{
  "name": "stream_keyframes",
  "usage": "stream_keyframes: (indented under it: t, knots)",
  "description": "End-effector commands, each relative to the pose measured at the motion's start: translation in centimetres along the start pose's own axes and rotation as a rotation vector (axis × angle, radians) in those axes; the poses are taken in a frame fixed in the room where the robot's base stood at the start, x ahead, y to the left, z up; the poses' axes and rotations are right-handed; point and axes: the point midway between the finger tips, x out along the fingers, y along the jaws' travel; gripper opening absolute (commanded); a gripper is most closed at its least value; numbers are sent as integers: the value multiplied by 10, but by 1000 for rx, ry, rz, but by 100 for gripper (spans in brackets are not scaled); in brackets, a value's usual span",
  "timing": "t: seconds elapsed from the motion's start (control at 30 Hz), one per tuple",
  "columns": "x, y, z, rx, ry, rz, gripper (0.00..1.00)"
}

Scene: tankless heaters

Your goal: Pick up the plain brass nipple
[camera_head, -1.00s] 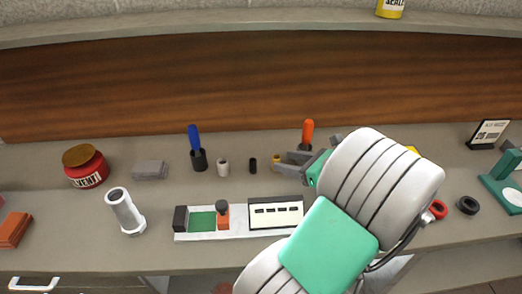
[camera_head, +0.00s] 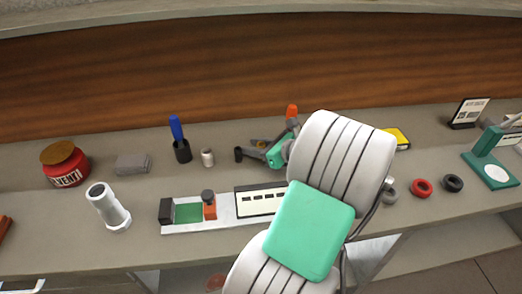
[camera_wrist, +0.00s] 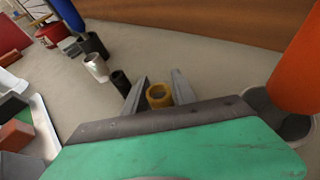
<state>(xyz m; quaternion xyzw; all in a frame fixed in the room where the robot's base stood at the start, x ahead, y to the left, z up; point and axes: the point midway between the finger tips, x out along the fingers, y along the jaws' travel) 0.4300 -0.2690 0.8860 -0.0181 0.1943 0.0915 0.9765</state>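The brass nipple (camera_wrist: 159,95) is a short yellow-brown hollow cylinder. It stands upright on the counter between the two grey fingers of my gripper (camera_wrist: 160,80) in the wrist view. The fingers are open, with a gap visible on each side of the nipple. In the head view, my gripper (camera_head: 262,145) is low over the counter, and only a small bit of the nipple (camera_head: 256,142) shows beside the fingers. The lower part of the nipple is partly hidden by the gripper body in the wrist view.
A black cylinder (camera_wrist: 120,82) and a white cylinder (camera_wrist: 96,67) stand left of the nipple. A holder with an orange handle (camera_wrist: 300,62) is close on the right. A blue-handled tool (camera_head: 177,135) stands in a dark cup.

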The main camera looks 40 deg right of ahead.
Motion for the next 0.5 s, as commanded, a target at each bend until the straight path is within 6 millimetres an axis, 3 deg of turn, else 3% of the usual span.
stream_keyframes:
  t: [0.37, 0.5]
  knots:
    - [0, 0, 0, 0, 0, 0, 1]
    - [0, 0, 0, 0, 0, 0, 0]
